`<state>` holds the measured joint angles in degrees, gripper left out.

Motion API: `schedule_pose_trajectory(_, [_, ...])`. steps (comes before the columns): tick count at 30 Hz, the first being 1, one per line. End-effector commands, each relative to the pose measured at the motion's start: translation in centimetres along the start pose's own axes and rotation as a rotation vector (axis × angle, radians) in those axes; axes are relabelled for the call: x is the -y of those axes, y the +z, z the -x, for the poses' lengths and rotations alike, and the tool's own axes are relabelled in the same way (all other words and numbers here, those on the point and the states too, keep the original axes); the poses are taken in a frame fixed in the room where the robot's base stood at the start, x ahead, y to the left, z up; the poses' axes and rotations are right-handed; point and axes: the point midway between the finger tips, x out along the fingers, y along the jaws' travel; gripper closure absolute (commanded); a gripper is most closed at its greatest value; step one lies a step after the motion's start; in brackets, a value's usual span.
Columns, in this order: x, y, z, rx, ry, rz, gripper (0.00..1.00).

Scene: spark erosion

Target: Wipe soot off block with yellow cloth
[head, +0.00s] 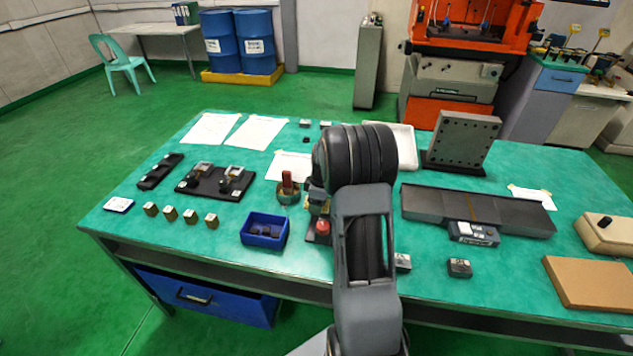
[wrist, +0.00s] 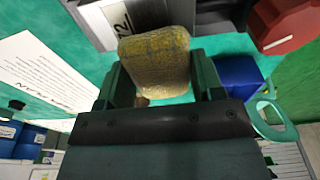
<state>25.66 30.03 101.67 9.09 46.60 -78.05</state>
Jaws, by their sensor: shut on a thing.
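My gripper (wrist: 160,85) is shut on a worn yellow cloth pad (wrist: 155,62) with dark smudges, which sits between the two fingers in the wrist view. Just beyond the pad is a grey metal piece with a white numbered label (wrist: 124,18); I cannot tell whether the pad touches it or whether it is the block. In the head view my arm hides the gripper and cloth. Two small dark grey blocks with pale labelled tops, one (head: 403,262) beside my arm and another (head: 460,268) to its right, stand near the table's front edge. Soot cannot be made out.
The green table (head: 330,262) holds a blue bin (head: 264,231) with dark pieces, several small brass blocks, and a black fixture board (head: 215,181). A long dark plate (head: 478,210) and an upright drilled plate (head: 463,138) stand right. A brown board (head: 590,283) lies front right.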

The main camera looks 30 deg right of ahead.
Motion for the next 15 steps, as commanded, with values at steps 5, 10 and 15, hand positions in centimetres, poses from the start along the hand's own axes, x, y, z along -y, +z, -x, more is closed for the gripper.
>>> schedule_pose_trajectory(5, [-0.2, 0.0, 2.7, 0.000, 0.003, -0.006, 0.58])
schedule_pose_trajectory(10, [-0.2, -0.1, 4.3, 0.000, 0.003, -0.008, 0.58])
schedule_pose_trajectory(15, [-0.1, -0.6, 5.8, -0.001, 0.003, -0.003, 0.58])
